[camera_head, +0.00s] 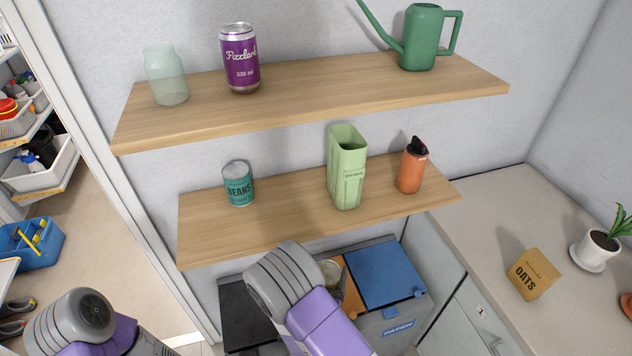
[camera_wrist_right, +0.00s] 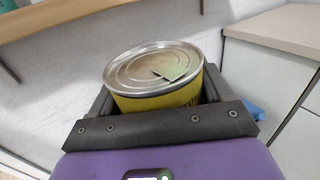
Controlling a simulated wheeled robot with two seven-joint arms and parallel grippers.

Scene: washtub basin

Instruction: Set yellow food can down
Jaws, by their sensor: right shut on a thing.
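The yellow food can (camera_wrist_right: 155,98) is held upright in my right gripper (camera_wrist_right: 158,78), between its dark fingers. Its silver lid faces the wrist camera; part of its yellow side shows, and its base is hidden. In the head view, the can's round top (camera_head: 330,272) shows just past my right forearm, in front of the bins and below the lower shelf. That forearm hides most of the right gripper there. My left arm enters at the lower left, but its gripper is out of the frame.
The upper shelf (camera_head: 320,97) is above. A blue-lidded paper bin (camera_head: 385,272) stands below. The right counter (camera_head: 490,205) has bare room around an oats box (camera_head: 533,274).

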